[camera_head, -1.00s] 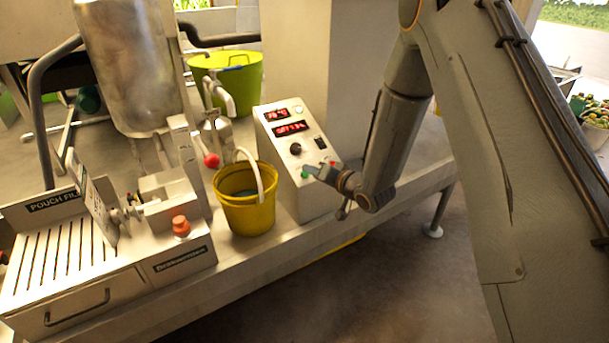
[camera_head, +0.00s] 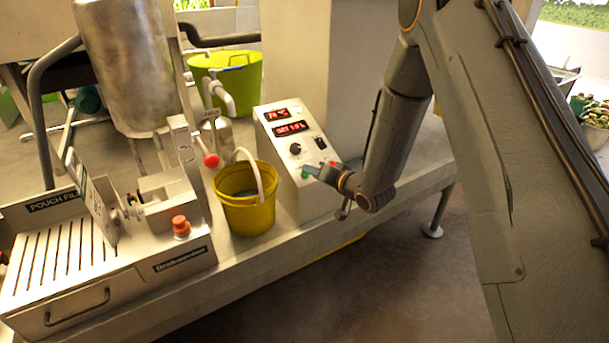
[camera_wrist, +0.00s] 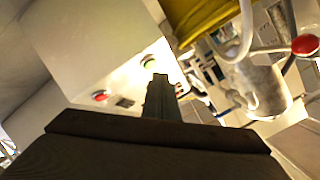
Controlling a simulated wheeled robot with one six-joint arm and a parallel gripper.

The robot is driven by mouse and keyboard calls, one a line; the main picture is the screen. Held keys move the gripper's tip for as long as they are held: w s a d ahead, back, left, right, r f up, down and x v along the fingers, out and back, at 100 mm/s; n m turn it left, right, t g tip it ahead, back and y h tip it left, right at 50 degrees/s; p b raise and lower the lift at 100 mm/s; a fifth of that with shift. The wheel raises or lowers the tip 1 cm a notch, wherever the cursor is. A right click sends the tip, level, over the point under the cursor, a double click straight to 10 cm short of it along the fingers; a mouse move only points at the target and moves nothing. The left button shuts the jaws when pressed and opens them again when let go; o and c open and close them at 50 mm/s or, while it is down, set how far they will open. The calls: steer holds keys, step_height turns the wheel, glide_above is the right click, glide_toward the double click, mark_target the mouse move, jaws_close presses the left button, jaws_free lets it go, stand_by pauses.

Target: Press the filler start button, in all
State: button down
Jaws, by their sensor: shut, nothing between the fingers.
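The control box (camera_head: 318,196) stands on the bench in the head view, with two red displays, a black knob (camera_head: 295,149), a black switch, a green button (camera_head: 305,174) and a red button (camera_head: 333,163). My gripper (camera_head: 315,170) is shut and empty, its tip right by the green button. In the wrist view the fingertips (camera_wrist: 160,82) point at the panel, close beside the lit green button (camera_wrist: 149,61). The red button (camera_wrist: 101,96) lies further left. I cannot tell whether the tip touches the green button.
A yellow bucket (camera_head: 248,212) stands just left of the box. The pouch filler (camera_head: 165,235), with a red-orange knob (camera_head: 181,227), is at the left. A green tub (camera_head: 245,82) is behind. Open floor (camera_head: 340,300) lies in front of the bench.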

steer(key=shift+f, duration=0.15)
steer(key=shift+w+a+f+b, duration=0.1)
steer(key=shift+w+f+b, duration=0.1)
steer(key=shift+b, duration=0.1)
steer(key=shift+w+a+f, duration=0.1)
steer(key=shift+w+f, duration=0.05)
steer(key=shift+f, duration=0.2)
stand_by(0.9)
steer(key=shift+r, duration=0.1)
steer(key=shift+s+d+r+p, duration=0.2)
steer(key=shift+s+r+p, duration=0.15)
steer(key=shift+r, duration=0.3)
steer(key=r+p, duration=0.1)
steer(key=s+d+r+p, duration=0.1)
steer(key=r, duration=0.1)
steer(key=s+r+p, duration=0.1)
steer(key=shift+d+r, duration=0.2)
stand_by(0.4)
stand_by(0.5)
